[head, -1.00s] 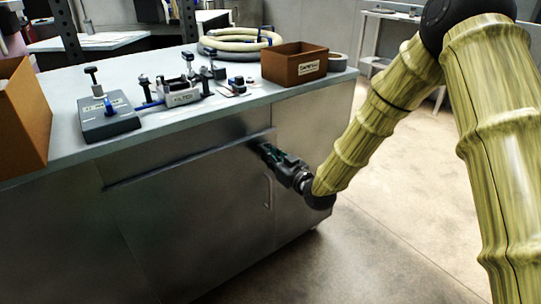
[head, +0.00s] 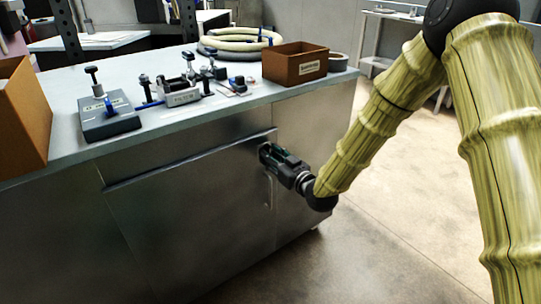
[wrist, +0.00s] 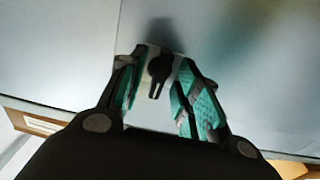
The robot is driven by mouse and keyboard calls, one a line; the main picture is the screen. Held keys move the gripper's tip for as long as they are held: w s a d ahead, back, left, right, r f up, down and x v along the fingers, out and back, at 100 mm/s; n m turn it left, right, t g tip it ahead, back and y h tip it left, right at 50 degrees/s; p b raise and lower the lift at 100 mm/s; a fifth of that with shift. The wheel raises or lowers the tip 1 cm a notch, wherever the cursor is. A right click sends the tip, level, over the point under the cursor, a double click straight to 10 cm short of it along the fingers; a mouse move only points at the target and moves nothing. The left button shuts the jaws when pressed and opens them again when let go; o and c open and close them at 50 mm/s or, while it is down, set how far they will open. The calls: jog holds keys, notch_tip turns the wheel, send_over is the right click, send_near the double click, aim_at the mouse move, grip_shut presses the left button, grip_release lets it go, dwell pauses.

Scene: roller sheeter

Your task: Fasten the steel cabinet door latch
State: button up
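The steel cabinet door (head: 190,210) is the grey panel on the bench front, with a slim vertical handle (head: 268,192) near its right edge. In the head view my gripper (head: 265,153) is at the door's upper right corner and hides the latch. In the wrist view the latch (wrist: 158,72) is a dark knob with a short lever pointing down in the picture, on a pale plate. My gripper (wrist: 162,66) is open, with a green-padded finger on each side of the latch. I cannot tell whether either finger touches it.
The bench top (head: 200,115) above carries a brown box (head: 295,65), a coiled hose (head: 235,42), several clamps and a grey device (head: 110,122). A larger brown box (head: 22,120) stands at left. The floor (head: 400,230) at right is clear.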

jog(key=v, duration=1.1)
jog(key=shift+s+d, duration=0.1)
jog(key=shift+s, duration=0.05)
dwell(0.3)
jog(key=s+d+f+m+g+h, duration=0.25)
jog(key=s+f, duration=0.35)
jog(key=f, duration=0.4)
jog(key=s+d+f+m+g+h, duration=0.1)
jog(key=s+d+f+g+h, duration=0.15)
jog(key=s+f, duration=0.5)
jog(key=s+d+f+m+g+h, duration=0.1)
jog(key=s+d+f+g+h, duration=0.2)
jog(key=f, duration=0.9)
jog(key=s+d+f+m+g, duration=0.1)
jog(key=s+d+f, duration=0.15)
jog(key=s, duration=0.35)
jog(key=s+d+f+m+g, duration=0.1)
jog(key=s+f+g, duration=0.1)
jog(key=s+f, duration=0.35)
jog(key=s+d+f+m+g+h, duration=0.2)
jog(key=s+d+g+h, duration=0.15)
jog(key=s, duration=1.15)
notch_tip(320, 180, up, 22)
jog(key=w+p, duration=0.1)
jog(key=p, duration=2)
jog(key=shift+d+f+n+y, duration=0.2)
jog(key=shift+d+n+y, duration=0.15)
jog(key=shift+y, duration=0.1)
